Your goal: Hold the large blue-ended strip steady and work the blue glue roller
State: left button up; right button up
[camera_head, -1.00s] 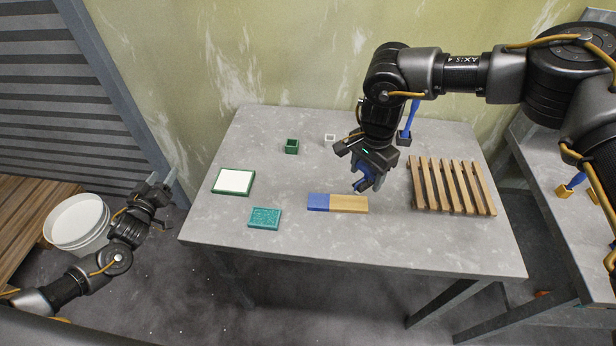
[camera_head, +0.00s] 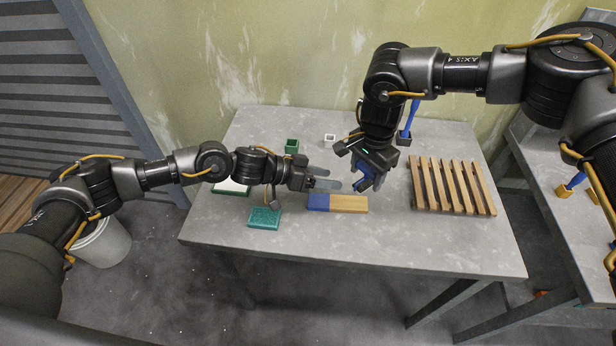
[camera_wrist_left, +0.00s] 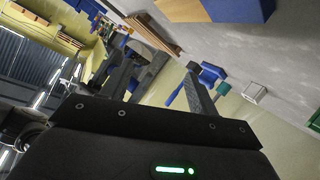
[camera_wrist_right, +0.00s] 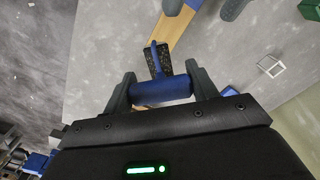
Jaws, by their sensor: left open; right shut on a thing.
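The large strip lies flat on the grey table, with a blue end (camera_head: 318,202) at left and a bare wooden part (camera_head: 350,204) at right. The strip also shows at the top of the left wrist view (camera_wrist_left: 243,10). My right gripper (camera_head: 366,180) is shut on the blue glue roller, whose blue handle (camera_wrist_right: 160,93) lies across its fingers. The roller's dark head (camera_wrist_right: 158,62) is apart from the strip's wooden part or just above it; I cannot tell which. My left gripper (camera_head: 328,184) is open and empty, just above and behind the blue end.
A wooden pallet (camera_head: 452,187) lies at the right. A teal block (camera_head: 264,218) and a partly hidden green-framed white pad (camera_head: 232,187) lie at the left. A green cup (camera_head: 291,146), a white square holder (camera_head: 330,138) and a blue-handled tool (camera_head: 409,118) stand behind. The table front is clear.

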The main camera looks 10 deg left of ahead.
aim_at(313, 200)
pick_arm(q)
jog(key=d+m, duration=0.1)
jog(key=s+d+g, duration=0.1)
jog(key=d+m+g+y, duration=0.1)
jog(key=shift+s+f+m, duration=0.2)
jog(key=shift+f+m, duration=0.1)
jog(key=shift+f, duration=0.05)
jog(key=m+y, duration=0.1)
jog(key=f+m+g+y, duration=0.1)
jog(key=s+m+y, duration=0.1)
jog(key=y, duration=0.1)
jog(key=shift+a+f+g, duration=0.2)
jog(key=shift+f+g, duration=0.05)
jog(key=shift+g, duration=0.15)
jog(key=a+y, duration=0.2)
jog(key=w+a+r+m+y, duration=0.1)
jog(key=a+m+y, duration=0.1)
jog(key=a+y, duration=0.1)
jog(key=shift+w+a+r+y, duration=0.25)
jog(key=shift+w+a+y, duration=0.05)
jog(key=shift+w+a, duration=0.1)
jog(key=shift+w+d+f, duration=0.1)
jog(key=shift+f, duration=1.75)
jog(key=shift+w+d+f, duration=0.1)
jog(key=shift+f, duration=1.7)
jog(key=c, duration=1.1)
jog(key=shift+f+y, duration=0.1)
jog(key=shift+y, duration=0.2)
jog(key=shift+c, duration=0.2)
jog(key=o, duration=1.3)
